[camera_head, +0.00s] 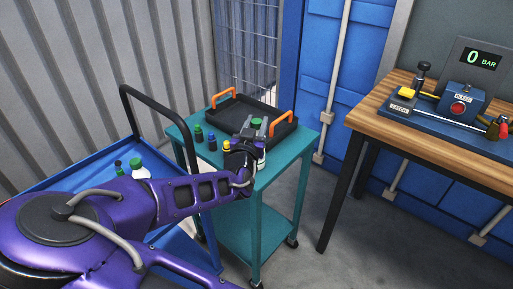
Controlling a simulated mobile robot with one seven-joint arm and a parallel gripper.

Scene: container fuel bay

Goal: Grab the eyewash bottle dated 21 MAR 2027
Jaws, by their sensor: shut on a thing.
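My gripper (255,129) is over the front of the teal cart, shut on a green-capped bottle (256,122). The cap shows between the fingers, and a bit of white body shows below the gripper; the rest is hidden. I cannot see whether the bottle touches the cart top. Another white bottle with a green cap (138,169) stands on the blue cart at left, partly behind my arm. No date can be read on either bottle.
The teal cart (285,172) bears a black tray (283,132) with orange handles and several small bottles (212,142) left of my gripper. The blue cart (75,172) has a black handle. A wooden bench (420,135) with a gauge device (470,70) stands at right.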

